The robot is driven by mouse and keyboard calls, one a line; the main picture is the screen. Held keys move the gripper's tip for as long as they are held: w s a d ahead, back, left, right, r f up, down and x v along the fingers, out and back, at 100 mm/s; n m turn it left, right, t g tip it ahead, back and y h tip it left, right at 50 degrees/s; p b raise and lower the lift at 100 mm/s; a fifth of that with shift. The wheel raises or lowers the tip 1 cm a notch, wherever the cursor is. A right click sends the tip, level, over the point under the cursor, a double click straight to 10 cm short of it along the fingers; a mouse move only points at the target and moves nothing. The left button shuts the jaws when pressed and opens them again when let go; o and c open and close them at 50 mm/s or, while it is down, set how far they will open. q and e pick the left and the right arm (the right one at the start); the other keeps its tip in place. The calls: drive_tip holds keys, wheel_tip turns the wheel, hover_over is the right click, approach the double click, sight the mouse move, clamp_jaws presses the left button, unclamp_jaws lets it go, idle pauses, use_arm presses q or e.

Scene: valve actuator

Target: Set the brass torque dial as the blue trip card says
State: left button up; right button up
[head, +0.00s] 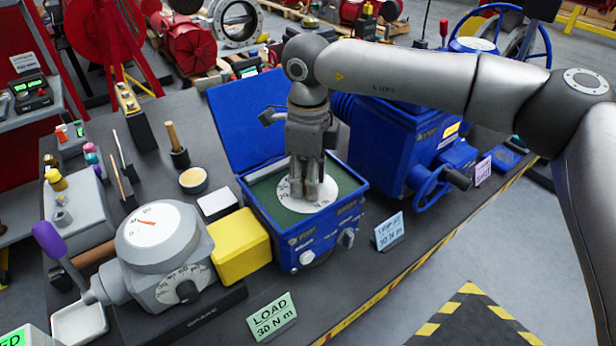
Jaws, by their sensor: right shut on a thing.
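The blue trip card (389,231) stands on the bench right of an open blue actuator box (300,238). It reads "TRIP AT" with a value in N m whose first digit I cannot read surely. Inside the box a white round scale (325,194) lies over a green plate. My right gripper (309,190) points straight down over the scale, its fingers shut at the scale's middle on what seems to be the brass torque dial. The fingers hide most of the dial, and its setting cannot be read. My left gripper is not in view.
A green card (272,316) reads "LOAD 30 N m". A grey gauge tester (165,250) and a yellow block (241,247) stand left of the box. The raised blue lid (240,120) is behind it. A blue actuator with a handwheel (432,187) stands to the right.

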drive_tip(key=shift+f+n+b, duration=0.1)
drive_tip(key=shift+n+b, duration=0.4)
drive_tip(key=shift+n, duration=0.3)
drive_tip(key=shift+n+b, duration=0.6)
drive_tip(key=shift+n, duration=1.2)
drive_tip(key=o, duration=1)
wheel_tip(320, 180, up, 12)
drive_tip(key=shift+r, duration=0.15)
